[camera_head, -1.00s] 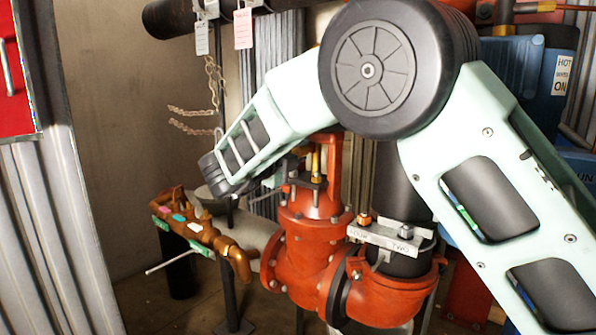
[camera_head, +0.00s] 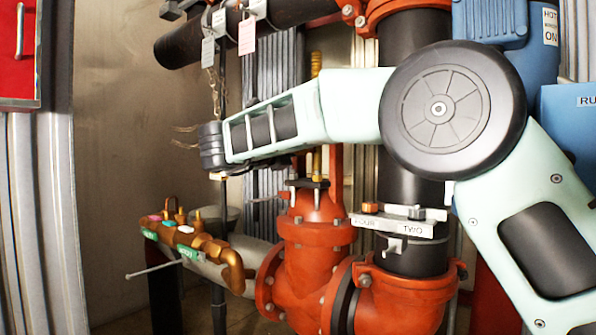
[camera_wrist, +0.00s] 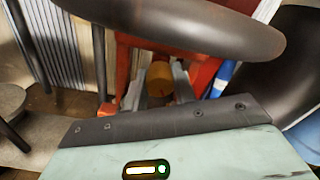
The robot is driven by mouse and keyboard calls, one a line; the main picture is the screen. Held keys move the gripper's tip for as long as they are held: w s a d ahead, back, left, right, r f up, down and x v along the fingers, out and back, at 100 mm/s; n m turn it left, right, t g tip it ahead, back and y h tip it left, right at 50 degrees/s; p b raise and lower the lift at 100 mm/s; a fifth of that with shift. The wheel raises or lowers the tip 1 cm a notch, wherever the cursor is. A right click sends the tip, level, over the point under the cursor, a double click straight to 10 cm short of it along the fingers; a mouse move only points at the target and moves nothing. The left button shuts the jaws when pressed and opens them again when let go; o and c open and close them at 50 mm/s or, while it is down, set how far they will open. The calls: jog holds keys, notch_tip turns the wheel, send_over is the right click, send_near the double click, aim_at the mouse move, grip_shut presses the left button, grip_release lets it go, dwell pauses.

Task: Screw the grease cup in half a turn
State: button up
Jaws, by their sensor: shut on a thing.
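The grease cup (camera_wrist: 160,78) appears in the wrist view as a dull brass cylinder between my fingers. My gripper (camera_wrist: 160,88) is shut on it, one grey finger on each side. Its lower part and its thread are hidden. Behind it in the wrist view is red metalwork. In the head view my forearm crosses in front, so the gripper and the cup's held part cannot be made out there. The red valve (camera_head: 313,235) stands upright below my forearm, with a brass stem partly hidden above it.
A brass manifold (camera_head: 195,240) with coloured labels and a thin rod sits at the left. A plate marked FOUR and TWO (camera_head: 392,226) is fixed on the black riser. Paper tags (camera_head: 246,35) hang from a black pipe above. A dark rounded bar (camera_wrist: 190,28) crosses the wrist view.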

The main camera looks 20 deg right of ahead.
jog(key=m+b, duration=0.4)
jog(key=b, duration=0.1)
jog(key=shift+f, duration=0.35)
jog(key=shift+r+m+b, duration=0.25)
jog(key=shift+m+b, duration=1.15)
jog(key=o, duration=1)
jog(key=shift+r, duration=0.1)
jog(key=shift+a, duration=0.1)
jog(key=p+v, duration=0.5)
jog(key=v, duration=1.2)
jog(key=shift+s, duration=0.15)
jog(key=shift+a, duration=0.1)
